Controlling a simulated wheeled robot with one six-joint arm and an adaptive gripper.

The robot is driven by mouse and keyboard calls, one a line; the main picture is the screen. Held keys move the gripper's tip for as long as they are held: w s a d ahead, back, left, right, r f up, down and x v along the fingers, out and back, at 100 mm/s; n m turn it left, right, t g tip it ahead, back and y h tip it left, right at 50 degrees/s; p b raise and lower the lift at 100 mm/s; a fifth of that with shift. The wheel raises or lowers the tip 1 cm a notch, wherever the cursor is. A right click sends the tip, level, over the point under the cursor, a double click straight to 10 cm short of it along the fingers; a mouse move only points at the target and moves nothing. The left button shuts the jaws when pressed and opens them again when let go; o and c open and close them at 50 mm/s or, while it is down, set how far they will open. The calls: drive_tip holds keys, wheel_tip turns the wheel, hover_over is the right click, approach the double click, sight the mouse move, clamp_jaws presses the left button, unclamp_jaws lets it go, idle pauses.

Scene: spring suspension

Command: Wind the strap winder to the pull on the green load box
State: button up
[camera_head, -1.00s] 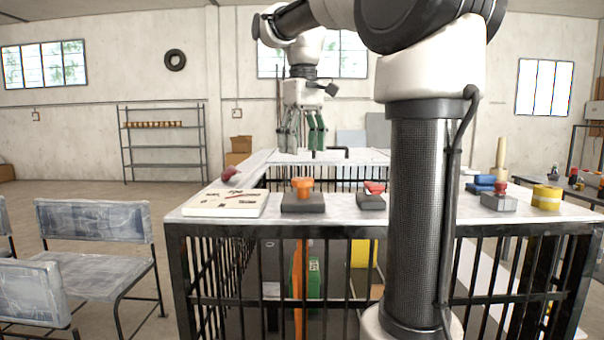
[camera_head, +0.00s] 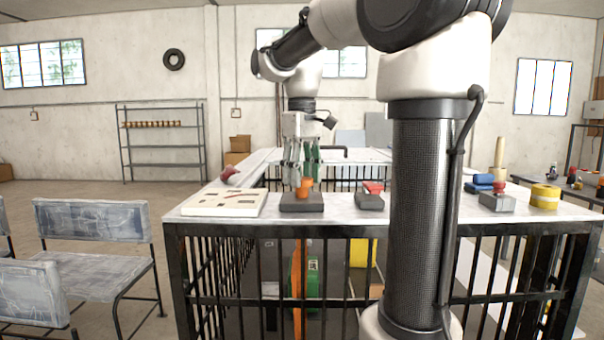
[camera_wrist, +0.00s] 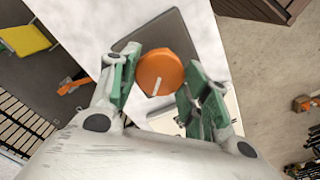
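The strap winder has an orange round knob (camera_head: 304,188) on a dark grey base (camera_head: 302,203) at the table's near edge. In the wrist view the knob (camera_wrist: 160,72), with a white mark on its top, sits between the two green fingers of my gripper (camera_wrist: 162,58). Small gaps seem to show on both sides, so the fingers are open around it. In the head view my gripper (camera_head: 303,178) is pointing down at the knob. The green load box (camera_head: 314,290) is below the table behind black bars, partly hidden by an orange strap (camera_head: 297,285).
A pale board with slots (camera_head: 225,203) lies left of the winder. A grey block with a red top (camera_head: 370,200) stands to its right. Further right are another red-topped block (camera_head: 497,200) and a yellow roll (camera_head: 545,197). A yellow object (camera_head: 362,253) is under the table.

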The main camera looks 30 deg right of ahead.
sight(302, 178)
drive_tip(key=shift+m, duration=1.1)
drive_tip(key=shift+c, duration=0.2)
drive_tip(key=o, duration=1)
wheel_tip(302, 178, up, 12)
